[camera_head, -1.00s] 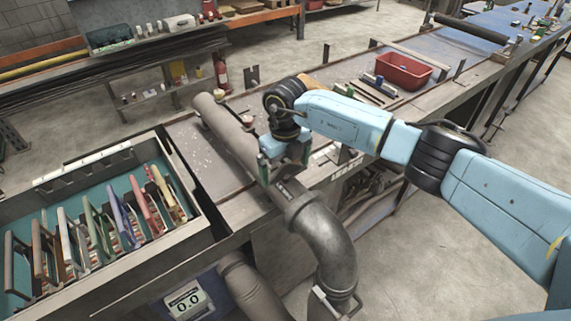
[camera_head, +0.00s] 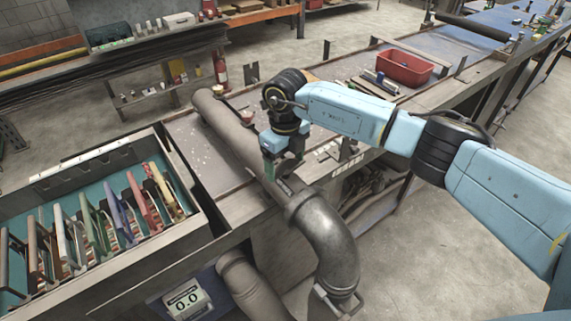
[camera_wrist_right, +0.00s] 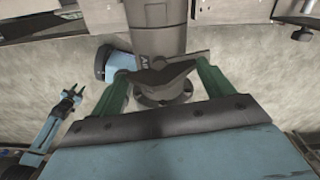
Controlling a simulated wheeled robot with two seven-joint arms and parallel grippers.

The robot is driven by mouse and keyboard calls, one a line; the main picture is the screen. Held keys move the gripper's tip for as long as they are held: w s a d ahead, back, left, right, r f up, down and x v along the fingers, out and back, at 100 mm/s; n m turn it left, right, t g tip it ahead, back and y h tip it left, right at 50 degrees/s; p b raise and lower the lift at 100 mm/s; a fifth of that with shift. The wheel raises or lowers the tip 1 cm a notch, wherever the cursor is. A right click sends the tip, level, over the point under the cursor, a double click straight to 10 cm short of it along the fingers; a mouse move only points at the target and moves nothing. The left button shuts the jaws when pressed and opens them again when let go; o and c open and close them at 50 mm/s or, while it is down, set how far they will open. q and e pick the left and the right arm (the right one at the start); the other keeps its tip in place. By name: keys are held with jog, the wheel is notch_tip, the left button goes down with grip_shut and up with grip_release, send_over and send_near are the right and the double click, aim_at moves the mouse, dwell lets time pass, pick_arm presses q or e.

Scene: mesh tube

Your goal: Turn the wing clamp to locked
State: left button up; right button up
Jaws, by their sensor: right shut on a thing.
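The wing clamp appears to be the dark, wing-shaped piece (camera_wrist_right: 166,76) between the green fingers in the right wrist view. My right gripper (camera_head: 281,172) is over the long grey pipe on the bench, just above the elbow, and is shut on that piece. In the head view the gripper hides most of the clamp. The long mesh tube or pipe (camera_head: 232,136) runs down the bench into the dark elbow (camera_head: 328,238). My left gripper (camera_wrist_right: 74,95) shows small at the left of the right wrist view, its fingers apart and empty; it is outside the head view.
A tray (camera_head: 205,222) of several coloured, upright handled pieces stands at the left. A box with a "0.0" display (camera_head: 187,301) is below the bench front. A red bin (camera_head: 404,68) and loose parts lie farther along the bench. A handle (camera_head: 338,301) sticks out by the elbow's lower end.

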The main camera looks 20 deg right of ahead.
aim_at(286, 161)
jog(key=n+b, duration=0.4)
jog(key=shift+f, duration=0.15)
jog(key=n+b, duration=0.3)
jog(key=n, duration=0.1)
jog(key=n+b, duration=0.3)
jog(key=n, duration=0.1)
jog(key=shift+n, duration=0.3)
jog(key=shift+r+n+b, duration=0.2)
jog(key=shift+n+b, duration=0.65)
jog(key=shift+n, duration=1.05)
jog(key=o, duration=0.9)
jog(key=shift+o, duration=0.2)
notch_tip(286, 161, up, 13)
jog(key=shift+r, duration=0.2)
